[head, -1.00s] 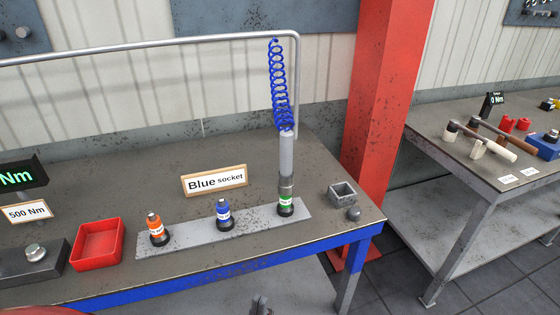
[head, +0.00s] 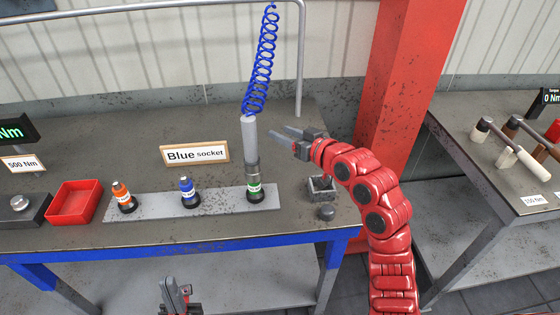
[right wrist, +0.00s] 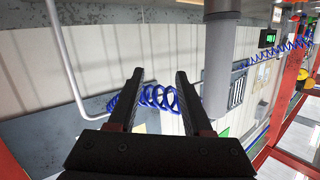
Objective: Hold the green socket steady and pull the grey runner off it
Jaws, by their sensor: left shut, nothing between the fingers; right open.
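The green socket (head: 254,191) stands upright at the right end of a grey strip (head: 225,201) on the bench. The grey runner (head: 250,142) stands upright on it, with a darker metal lower end (head: 252,170) and a blue coiled hose at its top. My right gripper (head: 276,137) is open and empty, just right of the runner's upper part, apart from it. In the right wrist view the open fingers (right wrist: 159,76) point past the grey runner (right wrist: 217,75), which is right of them. My left gripper (head: 172,288) is shut and empty, low in front of the bench.
Blue (head: 187,188) and orange (head: 123,196) sockets stand on the same strip. A red tray (head: 75,202) is at left, a "Blue socket" sign (head: 195,153) behind. A small grey box (head: 320,188) and a round knob (head: 326,213) are at right. A red pillar (head: 411,80) stands behind my right arm.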

